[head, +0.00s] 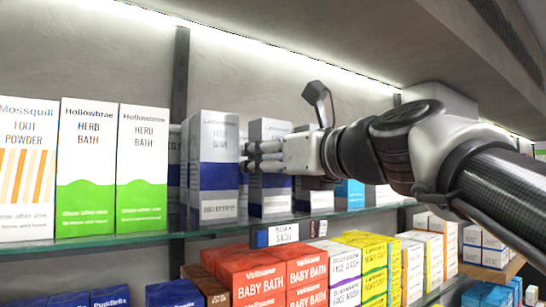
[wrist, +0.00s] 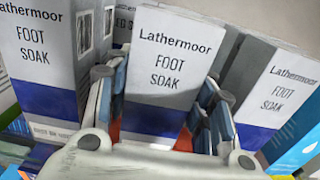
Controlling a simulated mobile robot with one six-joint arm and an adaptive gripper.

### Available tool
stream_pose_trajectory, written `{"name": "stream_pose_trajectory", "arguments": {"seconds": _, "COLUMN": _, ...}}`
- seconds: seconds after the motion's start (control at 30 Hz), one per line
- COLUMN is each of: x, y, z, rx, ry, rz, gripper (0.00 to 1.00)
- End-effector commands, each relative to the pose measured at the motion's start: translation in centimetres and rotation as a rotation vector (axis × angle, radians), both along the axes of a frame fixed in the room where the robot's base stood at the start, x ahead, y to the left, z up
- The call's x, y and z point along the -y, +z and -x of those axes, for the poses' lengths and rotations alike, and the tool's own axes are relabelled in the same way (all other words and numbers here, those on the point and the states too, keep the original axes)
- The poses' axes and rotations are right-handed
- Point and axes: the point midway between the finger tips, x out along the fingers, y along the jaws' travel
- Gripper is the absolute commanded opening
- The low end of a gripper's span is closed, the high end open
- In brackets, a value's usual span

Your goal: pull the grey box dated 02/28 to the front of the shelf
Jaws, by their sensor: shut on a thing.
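Several grey-white Lathermoor Foot Soak boxes with a blue band stand upright on the glass shelf (head: 150,236). My gripper (head: 263,158) is shut on the middle box (wrist: 165,72), with one finger along each side of it. The held box also shows behind my fingers in the head view (head: 268,132). A like box (wrist: 38,65) stands to its left and another (wrist: 275,90) to its right; both look nearer to the wrist camera. The left one is plain in the head view (head: 214,150). No date is readable on any box.
Herb Bath boxes (head: 143,165) and a Mossquill box (head: 27,165) stand further left. More grey boxes are behind. A blue box (head: 350,194) stands to the right. A shelf label (head: 284,233) hangs at the shelf edge, above Baby Bath boxes (head: 258,279) on the lower shelf.

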Motion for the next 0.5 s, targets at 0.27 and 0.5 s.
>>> {"name": "stream_pose_trajectory", "arguments": {"seconds": 0.27, "x": 0.04, "y": 0.04, "z": -0.04, "rx": 0.001, "ry": -0.001, "rz": -0.001, "gripper": 0.23}}
{"name": "stream_pose_trajectory", "arguments": {"seconds": 0.5, "x": 0.04, "y": 0.04, "z": -0.04, "rx": 0.001, "ry": -0.001, "rz": -0.001, "gripper": 0.58}}
